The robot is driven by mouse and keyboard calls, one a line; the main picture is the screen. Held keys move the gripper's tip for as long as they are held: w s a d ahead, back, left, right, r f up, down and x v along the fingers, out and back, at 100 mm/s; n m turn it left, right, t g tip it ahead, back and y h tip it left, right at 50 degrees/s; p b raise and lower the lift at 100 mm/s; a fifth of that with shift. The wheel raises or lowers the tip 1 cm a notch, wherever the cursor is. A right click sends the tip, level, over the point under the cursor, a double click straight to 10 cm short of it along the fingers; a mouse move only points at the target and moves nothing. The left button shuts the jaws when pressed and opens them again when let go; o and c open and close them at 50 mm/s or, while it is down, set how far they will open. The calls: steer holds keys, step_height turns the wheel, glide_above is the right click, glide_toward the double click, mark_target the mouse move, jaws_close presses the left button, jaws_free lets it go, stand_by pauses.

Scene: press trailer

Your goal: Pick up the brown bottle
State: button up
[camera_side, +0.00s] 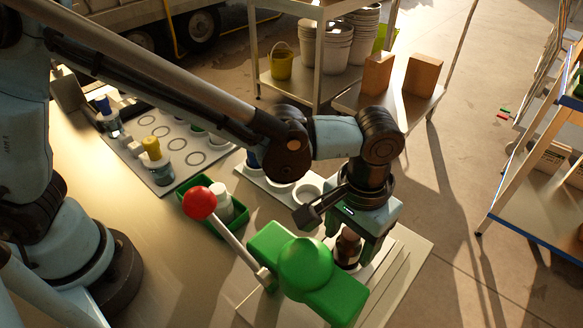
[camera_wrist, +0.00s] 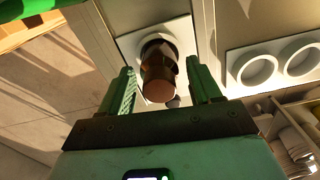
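The brown bottle (camera_side: 347,248) stands upright on a pale plate beside the green press head (camera_side: 305,265). In the wrist view the brown bottle (camera_wrist: 158,75) is seen from above, with its cap towards the camera, on a white square holder (camera_wrist: 130,45). My gripper (camera_side: 358,246) points down over the bottle. In the wrist view my gripper (camera_wrist: 160,72) is open, with one green finger on each side of the bottle and visible gaps between. Part of the bottle is hidden by a finger in the side view.
The press's red-knobbed lever (camera_side: 200,203) rises left of the bottle. A green tray (camera_side: 222,210) holds white containers. A white rack with round holes (camera_wrist: 280,65) lies beside the bottle. A mat (camera_side: 165,140) with several bottles is further back.

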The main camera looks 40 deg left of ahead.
steer(key=c, duration=1)
